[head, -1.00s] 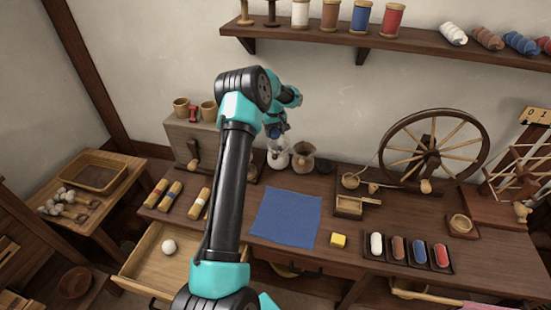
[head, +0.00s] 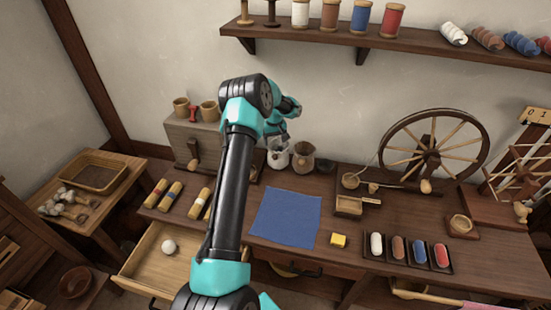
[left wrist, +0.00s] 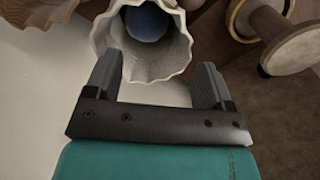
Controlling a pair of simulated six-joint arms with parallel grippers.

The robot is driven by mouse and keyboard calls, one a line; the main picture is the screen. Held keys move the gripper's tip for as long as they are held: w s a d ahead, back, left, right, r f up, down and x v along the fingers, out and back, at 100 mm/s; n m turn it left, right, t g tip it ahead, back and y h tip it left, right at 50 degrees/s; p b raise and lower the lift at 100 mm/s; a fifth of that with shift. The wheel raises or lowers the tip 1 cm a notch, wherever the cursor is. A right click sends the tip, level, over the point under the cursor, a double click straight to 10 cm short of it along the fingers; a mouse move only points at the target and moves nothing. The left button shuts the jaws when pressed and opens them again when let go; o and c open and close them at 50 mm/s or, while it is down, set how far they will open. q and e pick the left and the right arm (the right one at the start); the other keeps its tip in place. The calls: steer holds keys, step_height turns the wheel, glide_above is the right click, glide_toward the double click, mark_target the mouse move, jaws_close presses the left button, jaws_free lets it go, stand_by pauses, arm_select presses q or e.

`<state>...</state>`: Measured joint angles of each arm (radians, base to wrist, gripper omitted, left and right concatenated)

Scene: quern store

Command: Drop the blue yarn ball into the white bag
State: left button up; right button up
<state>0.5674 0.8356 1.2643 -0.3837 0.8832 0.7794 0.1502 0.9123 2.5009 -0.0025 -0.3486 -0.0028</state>
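The white bag (head: 278,162) stands upright with its mouth open at the back of the table, left of a tan bag. It also shows in the left wrist view (left wrist: 178,60), with its ruffled rim. The blue yarn ball (left wrist: 148,20) lies inside the white bag, partly cut off by the picture's top edge. My left gripper (left wrist: 160,66) is open and empty, its fingers spread apart over the bag's mouth. In the head view my left gripper (head: 277,138) is just above the white bag, its fingers hard to make out. My right gripper is not in view.
The tan bag (head: 302,164) stands close to the right of the white one. A blue cloth (head: 286,216) lies flat in front. A spinning wheel (head: 433,150) stands at right. An open drawer (head: 150,272) holds a white ball (head: 169,247). A shelf (head: 400,42) runs above.

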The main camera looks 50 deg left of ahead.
arm_select(q)
steer(key=shift+o, duration=1.2)
step_height(320, 180, up, 17)
steer(key=shift+r, duration=0.2)
steer(key=shift+f, duration=0.1)
step_height(320, 180, down, 16)
steer(key=shift+f, duration=0.1)
stand_by(0.8)
